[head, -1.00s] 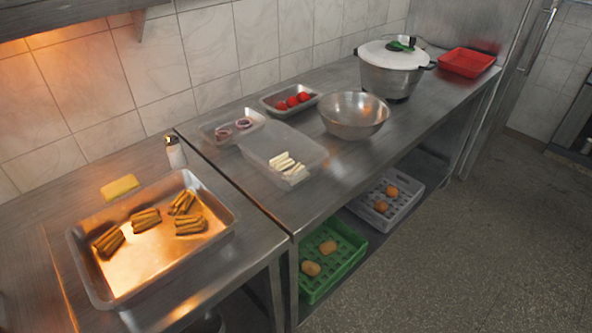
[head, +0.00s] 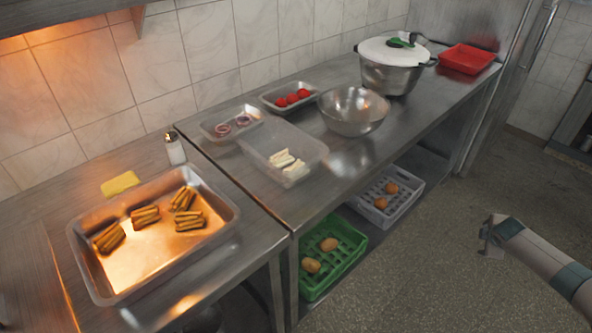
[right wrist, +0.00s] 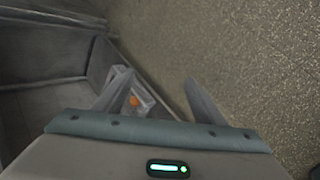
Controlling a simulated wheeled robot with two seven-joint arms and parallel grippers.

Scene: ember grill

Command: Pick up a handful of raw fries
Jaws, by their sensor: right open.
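Pale raw fries (head: 286,166) lie in small bundles in a translucent tray (head: 262,142) on the steel counter. My right gripper (head: 489,237) is in the head view at the right, over the floor and well away from the fries. In the right wrist view my right gripper (right wrist: 157,80) is open, with nothing between its fingers. The fries do not show clearly in that view. My left gripper is not in view.
Golden fry bundles (head: 145,215) lie in a metal tray (head: 232,222) at the left. A steel bowl (head: 353,112), a lidded pot (head: 388,75) and a red tray (head: 467,60) stand farther along. A green crate (head: 340,262) and a grey crate (head: 408,200) sit below the counter.

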